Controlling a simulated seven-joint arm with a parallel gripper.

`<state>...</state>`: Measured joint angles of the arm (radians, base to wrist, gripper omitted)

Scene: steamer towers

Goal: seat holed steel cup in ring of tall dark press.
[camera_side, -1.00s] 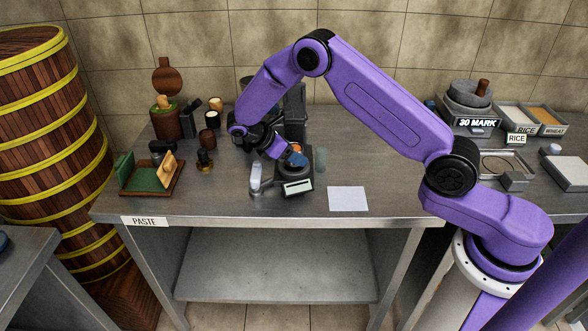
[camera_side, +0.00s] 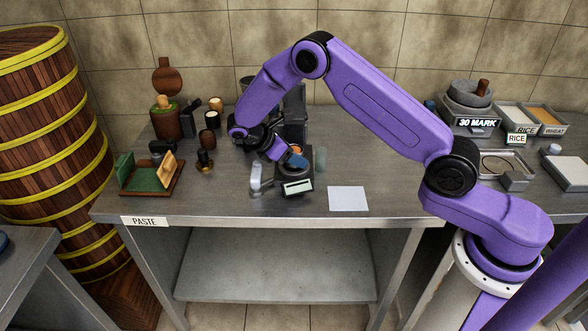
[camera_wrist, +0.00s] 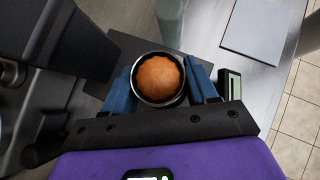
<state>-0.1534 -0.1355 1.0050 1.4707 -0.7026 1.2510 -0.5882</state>
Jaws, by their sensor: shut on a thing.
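The steel cup (camera_wrist: 160,103) sits between my blue fingertips in the wrist view, with a rounded brown mound inside it. Its holes do not show. My gripper (camera_wrist: 162,88) is shut on the cup's sides; in the side view my gripper (camera_side: 294,160) is low over a dark base with a lit display (camera_side: 297,187). A dark square plate (camera_wrist: 122,47) lies under the cup; I cannot tell whether they touch. The tall dark press (camera_side: 295,113) stands just behind my gripper, partly hidden by my arm. Its ring cannot be made out.
A pale metal piece (camera_side: 256,181) stands left of the display base, and a greenish translucent cylinder (camera_side: 320,159) stands at its right. A white sheet (camera_side: 347,199) lies to the right on the table. Wooden jars and a green-lined tray (camera_side: 148,178) are at left.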

